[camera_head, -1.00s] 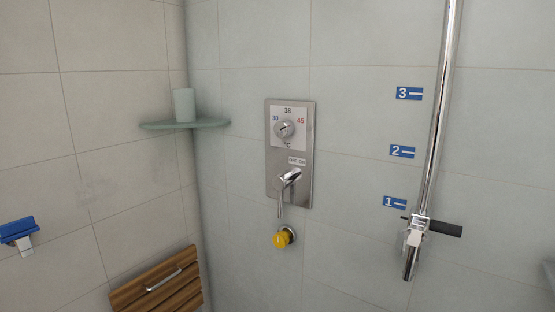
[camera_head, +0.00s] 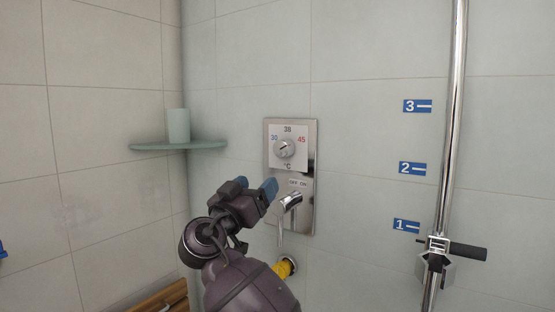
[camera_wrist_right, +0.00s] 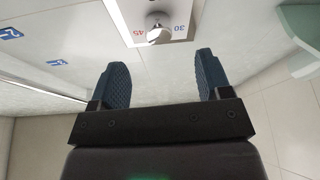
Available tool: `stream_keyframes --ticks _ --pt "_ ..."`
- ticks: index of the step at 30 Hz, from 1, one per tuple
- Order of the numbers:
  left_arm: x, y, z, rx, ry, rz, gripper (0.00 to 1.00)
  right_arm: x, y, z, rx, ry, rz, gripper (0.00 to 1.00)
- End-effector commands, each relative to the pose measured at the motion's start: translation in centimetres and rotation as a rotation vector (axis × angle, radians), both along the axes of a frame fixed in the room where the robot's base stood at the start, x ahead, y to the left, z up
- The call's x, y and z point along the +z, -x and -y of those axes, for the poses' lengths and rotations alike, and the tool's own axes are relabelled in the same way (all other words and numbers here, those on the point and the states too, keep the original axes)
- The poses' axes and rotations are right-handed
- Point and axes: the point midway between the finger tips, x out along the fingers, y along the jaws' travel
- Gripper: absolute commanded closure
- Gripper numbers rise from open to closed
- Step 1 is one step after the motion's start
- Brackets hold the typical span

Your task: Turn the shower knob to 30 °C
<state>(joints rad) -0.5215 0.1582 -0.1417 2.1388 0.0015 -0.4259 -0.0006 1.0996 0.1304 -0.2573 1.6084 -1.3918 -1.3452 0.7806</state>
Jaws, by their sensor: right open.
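The round silver shower knob (camera_head: 284,148) sits on a white dial (camera_head: 275,160) with the marks 30, 38 and 45, on a metal wall panel (camera_head: 306,215). In the head view its pointer is too small to read surely. My right gripper (camera_head: 257,186) is open and empty, below and left of the knob and apart from it. In the right wrist view the knob (camera_wrist_right: 158,28) shows upside down, beyond and between the two blue fingertips (camera_wrist_right: 158,78). My left gripper is not in view.
An OFF-ON lever (camera_head: 291,203) sits below the dial, with a yellow knob (camera_head: 282,268) lower down. A shelf (camera_head: 160,145) with a cup (camera_head: 178,125) is at left. A chrome rail (camera_head: 453,130) with a holder (camera_head: 436,262) stands at right.

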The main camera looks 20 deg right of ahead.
Motion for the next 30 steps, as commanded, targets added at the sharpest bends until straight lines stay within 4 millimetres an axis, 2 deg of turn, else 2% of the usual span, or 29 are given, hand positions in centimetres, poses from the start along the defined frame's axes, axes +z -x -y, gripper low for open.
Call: stream_keyframes --ticks 3,8,21,30 --pt "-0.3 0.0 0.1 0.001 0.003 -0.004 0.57 1.4 0.2 -0.4 -0.019 -0.006 0.043 0.29" --pt "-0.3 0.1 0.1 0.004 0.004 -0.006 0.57 2.3 -0.2 0.2 -0.026 -0.006 0.057 0.29" --pt "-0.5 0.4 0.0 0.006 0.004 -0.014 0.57 4.9 -4.2 5.3 -0.026 -0.005 0.055 0.29" --pt "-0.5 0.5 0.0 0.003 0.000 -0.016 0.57 5.8 -5.8 7.2 -0.024 -0.006 0.053 0.29"
